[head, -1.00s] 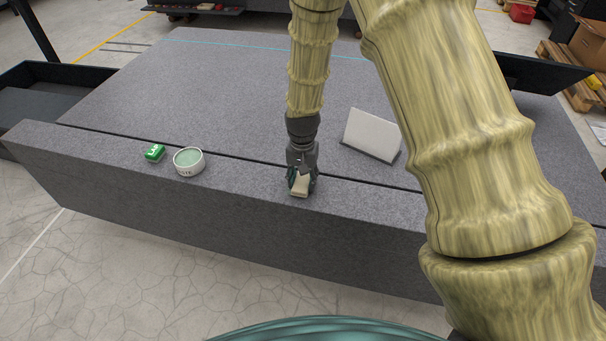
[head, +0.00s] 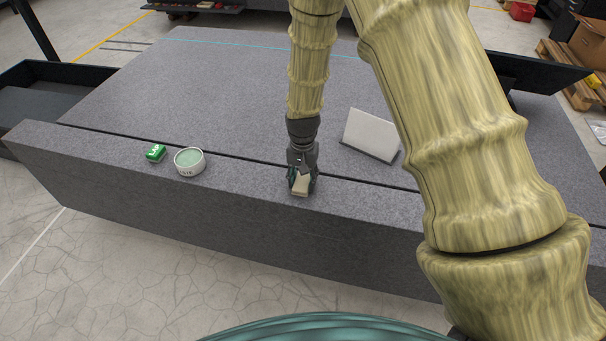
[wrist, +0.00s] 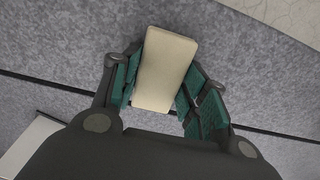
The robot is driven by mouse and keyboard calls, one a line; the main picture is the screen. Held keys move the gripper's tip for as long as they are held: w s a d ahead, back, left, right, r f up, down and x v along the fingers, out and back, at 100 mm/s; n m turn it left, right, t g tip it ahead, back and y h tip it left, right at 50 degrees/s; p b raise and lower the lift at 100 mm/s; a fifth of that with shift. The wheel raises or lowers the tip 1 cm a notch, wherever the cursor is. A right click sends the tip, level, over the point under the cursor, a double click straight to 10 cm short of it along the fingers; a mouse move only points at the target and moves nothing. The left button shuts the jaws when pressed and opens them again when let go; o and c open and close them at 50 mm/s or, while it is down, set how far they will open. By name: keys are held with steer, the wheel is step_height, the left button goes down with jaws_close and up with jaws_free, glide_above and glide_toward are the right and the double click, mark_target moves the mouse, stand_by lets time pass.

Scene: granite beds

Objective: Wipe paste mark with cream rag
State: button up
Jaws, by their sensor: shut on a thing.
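The cream rag (head: 301,186) is a pale block-shaped pad at the front strip of the granite bed (head: 240,90). My gripper (head: 301,178) points down over the front strip and is shut on the rag. In the wrist view the rag (wrist: 166,68) sits between the green-padded fingers of my gripper (wrist: 160,92). I cannot tell whether the rag touches the granite. No paste mark shows in either view; the rag and gripper hide the stone right under them.
A tilted white panel (head: 371,135) stands behind my gripper to the right. A dark groove runs behind the strip.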

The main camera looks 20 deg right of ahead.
steer(key=shift+s+a, duration=0.15)
steer(key=shift+s, duration=0.15)
steer(key=shift+w+d, duration=0.65)
steer(key=shift+w, duration=0.35)
steer(key=shift+s+a+p, duration=0.35)
steer(key=shift+s, duration=0.2)
steer(key=shift+s+a+p, duration=0.3)
steer(key=shift+s+p, duration=0.05)
steer(key=shift+s, duration=0.15)
steer(key=shift+w+d, duration=0.35)
steer(key=shift+w, duration=0.2)
steer(key=shift+w+d, duration=0.3)
steer(key=shift+w, duration=0.2)
steer(key=shift+r+p, duration=0.9)
steer(key=shift+p, duration=0.05)
